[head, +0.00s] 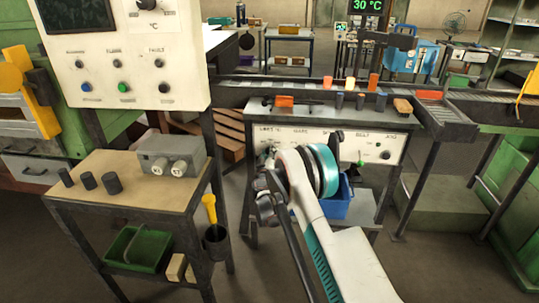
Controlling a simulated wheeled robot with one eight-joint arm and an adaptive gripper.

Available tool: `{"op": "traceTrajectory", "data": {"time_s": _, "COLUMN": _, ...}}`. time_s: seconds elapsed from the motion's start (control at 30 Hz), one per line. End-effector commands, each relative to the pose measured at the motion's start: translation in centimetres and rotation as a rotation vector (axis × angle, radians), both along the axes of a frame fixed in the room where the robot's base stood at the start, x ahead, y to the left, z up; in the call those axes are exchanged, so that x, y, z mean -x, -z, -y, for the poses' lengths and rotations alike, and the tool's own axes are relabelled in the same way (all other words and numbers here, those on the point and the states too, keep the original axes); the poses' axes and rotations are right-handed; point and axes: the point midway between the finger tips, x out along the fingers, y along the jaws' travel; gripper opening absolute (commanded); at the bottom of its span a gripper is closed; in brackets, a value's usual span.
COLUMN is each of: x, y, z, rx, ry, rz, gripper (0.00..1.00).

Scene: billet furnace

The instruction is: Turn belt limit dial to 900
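The cream control panel (345,149) is on the front of the dark bench at the centre right. Its small labels are mostly too blurred to read; one on the right half looks like "BELT". A black round knob (385,155) is at the panel's right end, and a green-tipped lever (362,160) is left of it. I cannot tell which control is the belt limit dial, and no pointer or scale value is readable. My white and teal arm reaches up to the panel and covers its middle. Grey parts beside my wrist may belong to my gripper, but its fingers cannot be made out.
Small blocks and dark cylinders stand on the bench top (300,113). A blue bin (338,200) is below, behind my arm. A wooden-topped table (120,190) with a grey two-knob box (172,155) stands left. A roller conveyor (330,88) runs behind the bench.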

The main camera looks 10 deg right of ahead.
Motion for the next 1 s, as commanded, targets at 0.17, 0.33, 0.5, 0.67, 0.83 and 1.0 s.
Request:
{"op": "traceTrajectory", "data": {"time_s": 0.17, "x": 0.01, "y": -0.02, "z": -0.03, "rx": 0.159, "ry": -0.001, "rz": -0.052, "gripper": 0.09}}
{"op": "traceTrajectory", "data": {"time_s": 0.33, "x": 0.01, "y": -0.04, "z": -0.02, "rx": 0.313, "ry": -0.001, "rz": -0.102, "gripper": 0.09}}
{"op": "traceTrajectory", "data": {"time_s": 0.5, "x": 0.02, "y": -0.06, "z": -0.02, "rx": 0.467, "ry": -0.001, "rz": -0.152, "gripper": 0.09}}
{"op": "traceTrajectory", "data": {"time_s": 0.67, "x": 0.02, "y": -0.08, "z": -0.02, "rx": 0.611, "ry": -0.002, "rz": -0.199, "gripper": 0.09}}
{"op": "traceTrajectory", "data": {"time_s": 0.83, "x": 0.02, "y": -0.11, "z": -0.02, "rx": 0.755, "ry": -0.002, "rz": -0.246, "gripper": 0.09}}
{"op": "traceTrajectory", "data": {"time_s": 1.0, "x": 0.03, "y": -0.12, "z": -0.04, "rx": 0.879, "ry": -0.002, "rz": -0.286, "gripper": 0.09}}
